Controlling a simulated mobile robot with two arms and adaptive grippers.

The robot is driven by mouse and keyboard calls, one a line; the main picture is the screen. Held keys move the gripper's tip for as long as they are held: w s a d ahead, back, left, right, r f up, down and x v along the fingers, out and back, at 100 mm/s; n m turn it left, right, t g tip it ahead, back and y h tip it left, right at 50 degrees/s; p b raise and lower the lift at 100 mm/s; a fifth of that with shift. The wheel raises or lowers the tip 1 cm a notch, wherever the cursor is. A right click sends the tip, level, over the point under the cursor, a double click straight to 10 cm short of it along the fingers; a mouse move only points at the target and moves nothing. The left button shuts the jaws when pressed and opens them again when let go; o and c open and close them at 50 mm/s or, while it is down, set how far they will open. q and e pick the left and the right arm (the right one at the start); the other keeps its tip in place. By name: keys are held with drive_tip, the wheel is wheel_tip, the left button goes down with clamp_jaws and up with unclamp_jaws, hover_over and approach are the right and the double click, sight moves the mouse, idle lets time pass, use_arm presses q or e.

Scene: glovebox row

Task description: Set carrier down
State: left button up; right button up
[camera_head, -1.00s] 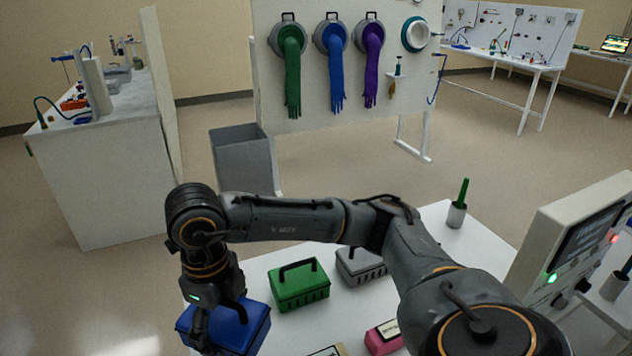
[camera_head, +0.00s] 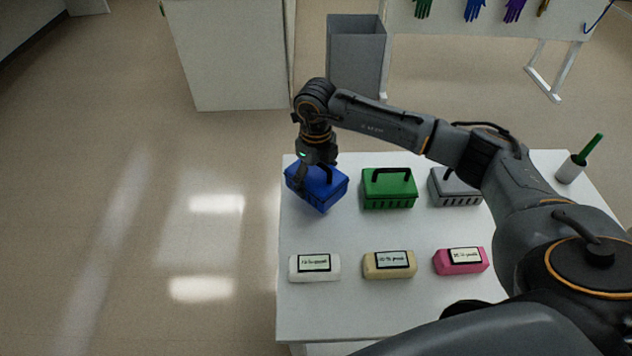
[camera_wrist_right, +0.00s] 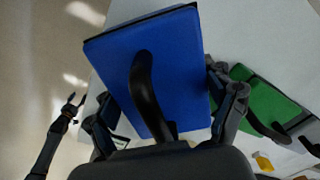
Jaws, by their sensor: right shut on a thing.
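The blue carrier (camera_head: 328,190), a box with a dark handle, is at the table's back left corner in the head view. It is turned relative to the green carrier beside it, and I cannot tell whether it touches the table. My right gripper (camera_head: 315,172) is shut on it from above. In the right wrist view the blue lid (camera_wrist_right: 180,65) and handle fill the middle, with a finger at each side (camera_wrist_right: 168,112). My left gripper (camera_wrist_right: 74,106) shows at the left of that view, with its fingers apart and empty.
The white table (camera_head: 340,235) also bears a green carrier (camera_head: 388,190), a grey carrier (camera_head: 455,190), and white (camera_head: 300,274), cream (camera_head: 375,270) and pink (camera_head: 450,266) labelled blocks. A cup (camera_head: 570,172) with a green-handled tool stands at the back right. A grey bin (camera_head: 355,60) stands behind.

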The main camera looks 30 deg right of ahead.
drive_tip(key=shift+w+d+f, duration=0.1)
drive_tip(key=shift+w+f, duration=0.2)
drive_tip(key=shift+f, duration=0.05)
wheel_tip(320, 180, down, 3)
drive_tip(key=shift+f+p, duration=0.1)
drive_tip(key=shift+p, duration=0.3)
drive_tip(key=shift+w, duration=0.1)
drive_tip(key=shift+f, duration=0.2)
drive_tip(key=o, duration=1.4)
drive_tip(key=shift+o, duration=0.2)
